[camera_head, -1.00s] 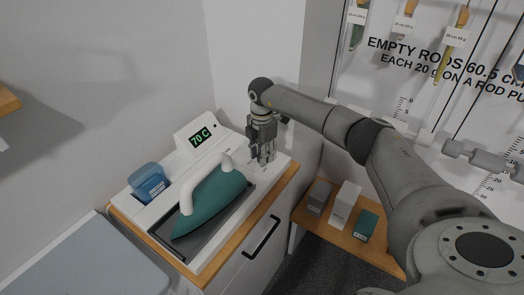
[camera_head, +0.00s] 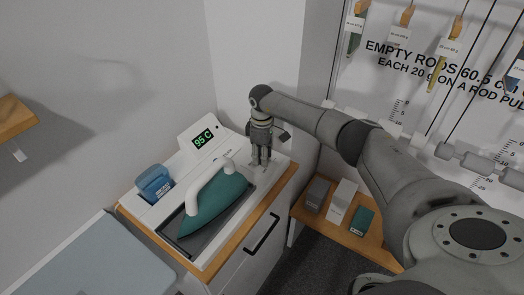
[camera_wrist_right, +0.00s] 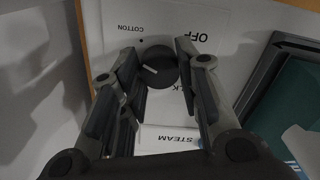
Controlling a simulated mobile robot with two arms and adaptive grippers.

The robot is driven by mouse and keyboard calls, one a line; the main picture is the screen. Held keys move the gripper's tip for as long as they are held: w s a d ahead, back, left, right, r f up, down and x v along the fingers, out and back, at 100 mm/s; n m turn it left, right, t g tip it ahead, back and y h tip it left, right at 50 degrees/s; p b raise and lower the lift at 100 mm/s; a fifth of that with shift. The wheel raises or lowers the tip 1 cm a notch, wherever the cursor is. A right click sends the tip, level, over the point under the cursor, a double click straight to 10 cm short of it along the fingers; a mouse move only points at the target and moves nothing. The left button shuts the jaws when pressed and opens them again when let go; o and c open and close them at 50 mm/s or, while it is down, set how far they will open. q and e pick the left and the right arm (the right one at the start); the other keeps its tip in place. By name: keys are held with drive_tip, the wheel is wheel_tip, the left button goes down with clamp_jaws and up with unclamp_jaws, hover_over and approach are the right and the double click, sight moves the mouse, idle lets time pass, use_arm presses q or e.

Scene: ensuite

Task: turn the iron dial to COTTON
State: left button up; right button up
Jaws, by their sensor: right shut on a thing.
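The iron (camera_head: 215,205), teal with a white handle, lies on a dark plate of the white ironing station (camera_head: 247,165). My right gripper (camera_head: 260,162) points down at the station's far right corner. In the right wrist view it is shut on the round dark dial (camera_wrist_right: 158,70), with a finger on each side. The dial's white pointer line slants towards the left of that view. The COTTON label (camera_wrist_right: 126,28) and its dot are above-left of the dial, and OFF (camera_wrist_right: 203,27) is above-right. The station display (camera_head: 204,140) reads 95 C. My left gripper is not in view.
A blue container (camera_head: 154,182) sits in the station's left part. The station stands on a wood-topped cabinet against the wall. Several small boxes, one white (camera_head: 341,202), stand on a low wooden shelf to the right. A pale blue-grey surface (camera_head: 95,262) is at lower left.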

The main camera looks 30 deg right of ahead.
drive_tip(key=m+p, duration=0.2)
drive_tip(key=m, duration=0.1)
drive_tip(key=shift+r+m, duration=0.1)
drive_tip(key=shift+m, duration=0.5)
drive_tip(key=o, duration=1)
drive_tip(key=shift+r, duration=0.1)
wheel_tip(320, 180, up, 12)
drive_tip(key=shift+f, duration=0.15)
drive_tip(key=shift+f, duration=0.1)
idle(0.3)
